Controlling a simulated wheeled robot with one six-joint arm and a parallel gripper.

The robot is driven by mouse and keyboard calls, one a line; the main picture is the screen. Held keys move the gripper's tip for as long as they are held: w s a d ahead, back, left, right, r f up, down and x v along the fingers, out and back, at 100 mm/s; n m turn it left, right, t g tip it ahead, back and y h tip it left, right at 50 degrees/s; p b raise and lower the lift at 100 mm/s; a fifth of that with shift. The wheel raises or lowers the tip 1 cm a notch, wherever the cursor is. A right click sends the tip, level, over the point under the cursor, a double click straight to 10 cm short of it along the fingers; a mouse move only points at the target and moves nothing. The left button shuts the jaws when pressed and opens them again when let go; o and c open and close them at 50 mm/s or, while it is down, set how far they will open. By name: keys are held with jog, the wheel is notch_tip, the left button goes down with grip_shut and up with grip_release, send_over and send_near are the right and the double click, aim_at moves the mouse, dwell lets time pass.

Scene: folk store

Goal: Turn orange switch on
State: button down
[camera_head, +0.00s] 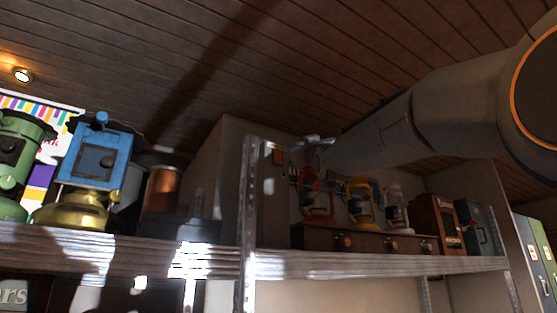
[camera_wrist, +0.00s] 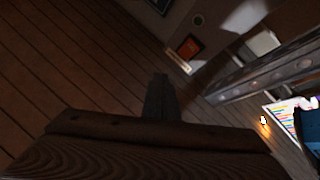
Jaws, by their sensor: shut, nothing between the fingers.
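A small orange-red square (camera_head: 279,157), which looks like the orange switch, sits high on the upright panel behind the metal shelf post in the head view. An orange-red rectangle with a pale lower edge (camera_wrist: 189,47) shows in the wrist view, right of centre and beyond my fingers. It may be the same thing; its on or off position is too small to tell. My gripper (camera_head: 305,155) is close to the right of the orange square in the head view, apparently apart from it. Its dark fingers (camera_wrist: 161,96) are shut and empty in the wrist view.
A wooden shelf (camera_head: 130,249) runs below. Red (camera_head: 317,197) and yellow (camera_head: 364,205) lanterns stand under my arm on a drawer unit (camera_head: 318,238). The metal post (camera_head: 248,210) is near my gripper. The plank ceiling is above.

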aim_at(280, 157)
jog(key=shift+s+r, duration=0.25)
jog(key=shift+r, duration=0.2)
jog(key=shift+w+a, duration=0.1)
jog(key=shift+w+a+f+p, duration=0.2)
jog(key=shift+w+a+p, duration=0.6)
jog(key=shift+w, duration=0.4)
jog(key=shift+w+a+f+p, duration=0.15)
jog(key=shift+w+a+p, duration=0.6)
jog(key=shift+w, duration=0.4)
jog(key=shift+w+a+f+p, duration=0.2)
jog(key=shift+w+a+p, duration=0.6)
jog(key=shift+w, duration=0.4)
jog(key=shift+w+a, duration=0.1)
jog(key=shift+w+a, duration=0.15)
jog(key=shift+w, duration=0.1)
jog(key=shift+w+a+f, duration=0.1)
jog(key=shift+w+a, duration=0.1)
jog(key=shift+w, duration=0.05)
jog(key=shift+s+d, duration=0.1)
jog(key=shift+s, duration=0.05)
